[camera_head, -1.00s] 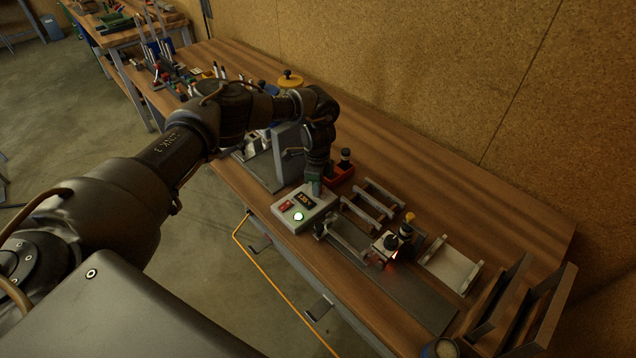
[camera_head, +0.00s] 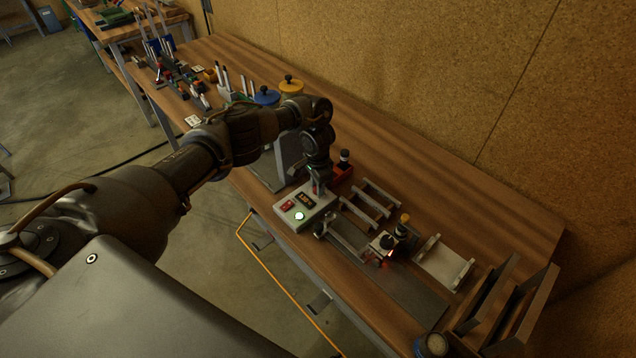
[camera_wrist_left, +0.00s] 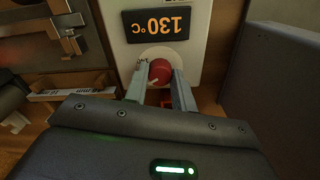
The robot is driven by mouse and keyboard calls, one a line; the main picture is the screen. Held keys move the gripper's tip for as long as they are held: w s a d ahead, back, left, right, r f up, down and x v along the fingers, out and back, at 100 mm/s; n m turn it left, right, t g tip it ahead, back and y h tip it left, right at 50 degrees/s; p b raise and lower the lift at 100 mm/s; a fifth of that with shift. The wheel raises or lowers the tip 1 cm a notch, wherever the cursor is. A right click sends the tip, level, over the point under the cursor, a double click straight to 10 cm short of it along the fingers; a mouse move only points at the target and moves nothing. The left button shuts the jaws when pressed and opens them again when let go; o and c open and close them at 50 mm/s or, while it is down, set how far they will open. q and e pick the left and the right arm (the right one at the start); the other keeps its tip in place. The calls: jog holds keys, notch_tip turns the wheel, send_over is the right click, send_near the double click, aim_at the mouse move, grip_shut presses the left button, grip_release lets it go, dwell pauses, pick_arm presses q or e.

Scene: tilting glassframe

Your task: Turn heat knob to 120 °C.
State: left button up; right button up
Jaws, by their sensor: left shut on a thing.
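The heat control box (camera_head: 322,206) is a pale box on the bench with a dark display (camera_head: 306,200), a red switch (camera_head: 288,204) and a lit greenish-white button (camera_head: 299,216). The red heat knob (camera_wrist_left: 160,71) sits on the pale panel beside the display, with a light pointer mark. My left gripper (camera_wrist_left: 158,77) is shut on the knob, one finger on each side. In the head view my left gripper (camera_head: 319,188) stands over the box and hides the knob.
A grey upright plate (camera_head: 288,153) stands close behind the box. A red tray (camera_head: 342,174) holds a dark-handled tool. Metal racks (camera_head: 372,200) and a glowing tool (camera_head: 388,243) lie to the right. The bench (camera_head: 440,180) is clear along the wall.

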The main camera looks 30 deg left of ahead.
dwell(0.3)
pick_arm(q)
jog(key=o, duration=0.7)
jog(key=shift+r, duration=0.3)
notch_tip(320, 180, up, 10)
jog(key=p, duration=0.1)
jog(key=shift+s+r, duration=0.1)
